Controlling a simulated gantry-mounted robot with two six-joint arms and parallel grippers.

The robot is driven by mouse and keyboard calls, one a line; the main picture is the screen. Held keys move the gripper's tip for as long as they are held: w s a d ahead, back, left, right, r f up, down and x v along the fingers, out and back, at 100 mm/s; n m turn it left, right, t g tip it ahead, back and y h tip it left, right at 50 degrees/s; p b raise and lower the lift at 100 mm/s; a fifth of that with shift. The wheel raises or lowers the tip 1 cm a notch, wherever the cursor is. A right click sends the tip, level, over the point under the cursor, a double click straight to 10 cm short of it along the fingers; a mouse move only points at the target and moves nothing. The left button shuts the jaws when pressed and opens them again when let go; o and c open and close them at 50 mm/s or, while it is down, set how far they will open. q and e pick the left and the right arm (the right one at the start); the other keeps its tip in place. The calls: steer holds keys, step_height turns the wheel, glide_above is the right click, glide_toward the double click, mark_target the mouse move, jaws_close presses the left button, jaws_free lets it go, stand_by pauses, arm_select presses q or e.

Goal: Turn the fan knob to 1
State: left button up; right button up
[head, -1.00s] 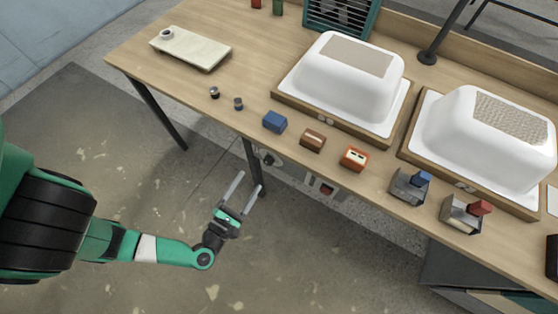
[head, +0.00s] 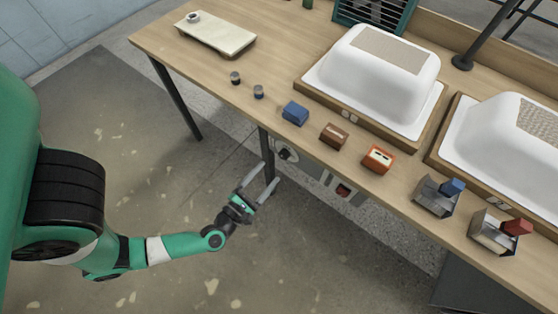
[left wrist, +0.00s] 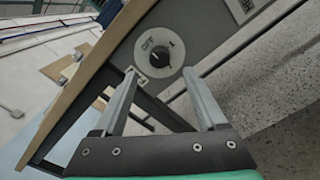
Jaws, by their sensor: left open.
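The fan knob (head: 284,154) is a dark knob on a round pale dial, on the panel below the table's front edge. My left gripper (head: 266,175) is open and empty, just in front of and below the knob. In the left wrist view its two fingertips (left wrist: 159,73) are spread to either side of the dial, apparently short of it. My right gripper is not in view.
A red switch (head: 343,190) is on the panel right of the dial. A table leg (head: 266,150) stands beside the gripper. Above, the wooden table (head: 190,70) holds white tub shells (head: 385,70), a blue block (head: 295,113) and an orange block (head: 378,158). The floor in front is clear.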

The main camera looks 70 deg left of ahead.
mark_target(282, 157)
arm_select(q)
steer(key=b+x, duration=0.1)
steer(key=x, duration=0.6)
steer(key=shift+a, duration=0.15)
jaws_close()
